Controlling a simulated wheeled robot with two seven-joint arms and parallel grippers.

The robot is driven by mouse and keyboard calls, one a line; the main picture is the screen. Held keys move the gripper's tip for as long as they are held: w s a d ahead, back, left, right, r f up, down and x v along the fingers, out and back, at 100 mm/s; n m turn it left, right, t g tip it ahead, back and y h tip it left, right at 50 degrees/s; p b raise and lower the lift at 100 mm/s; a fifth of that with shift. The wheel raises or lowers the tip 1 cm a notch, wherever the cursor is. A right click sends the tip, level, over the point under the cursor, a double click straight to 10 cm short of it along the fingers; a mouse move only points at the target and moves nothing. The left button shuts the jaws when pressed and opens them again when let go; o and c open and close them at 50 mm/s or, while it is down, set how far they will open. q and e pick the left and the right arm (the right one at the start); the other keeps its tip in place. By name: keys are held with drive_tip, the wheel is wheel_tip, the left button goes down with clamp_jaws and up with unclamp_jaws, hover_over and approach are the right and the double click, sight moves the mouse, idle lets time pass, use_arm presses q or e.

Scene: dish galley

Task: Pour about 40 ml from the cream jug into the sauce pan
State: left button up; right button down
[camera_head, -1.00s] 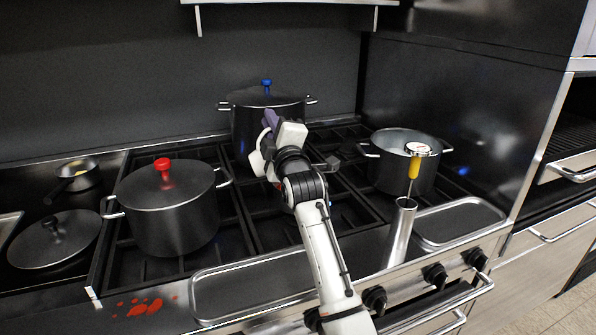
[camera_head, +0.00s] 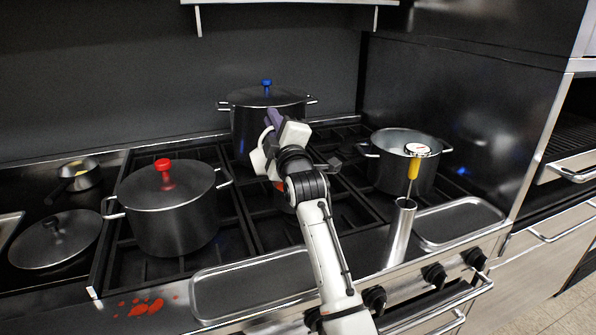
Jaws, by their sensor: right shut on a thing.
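My right gripper (camera_head: 276,143) is shut on a purple jug (camera_head: 274,119), which I take to be the cream jug. It holds the jug above the middle of the stove, in front of the blue-knobbed pot. The jug looks tilted. Its mouth and contents are mostly hidden by the gripper, and no stream shows. A patch of orange-red (camera_head: 279,186) shows just below the gripper; my arm hides most of what it belongs to. A small dark pan (camera_head: 80,178) with a handle and something yellow in it stands at the far left. I cannot tell which vessel is the sauce pan. My left gripper is not in view.
A red-knobbed lidded pot (camera_head: 170,215) stands at left, a blue-knobbed lidded pot (camera_head: 245,125) at back. A loose lid (camera_head: 52,240) and red splashes (camera_head: 140,307) lie left.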

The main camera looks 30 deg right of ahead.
drive_tip(key=shift+s+d+r+m, duration=0.1)
drive_tip(key=shift+d+r+m, duration=0.1)
drive_tip(key=shift+m, duration=0.1)
idle(0.4)
drive_tip(key=shift+w+a+f+n+b, duration=0.2)
drive_tip(key=shift+a+f+n+b, duration=0.4)
drive_tip(key=shift+n+b, duration=0.1)
drive_tip(key=a+n+p, duration=0.1)
drive_tip(key=n+p, duration=0.1)
drive_tip(key=w+a+n+y+p, duration=0.1)
drive_tip(key=n+p, duration=0.1)
drive_tip(key=shift+a, duration=0.25)
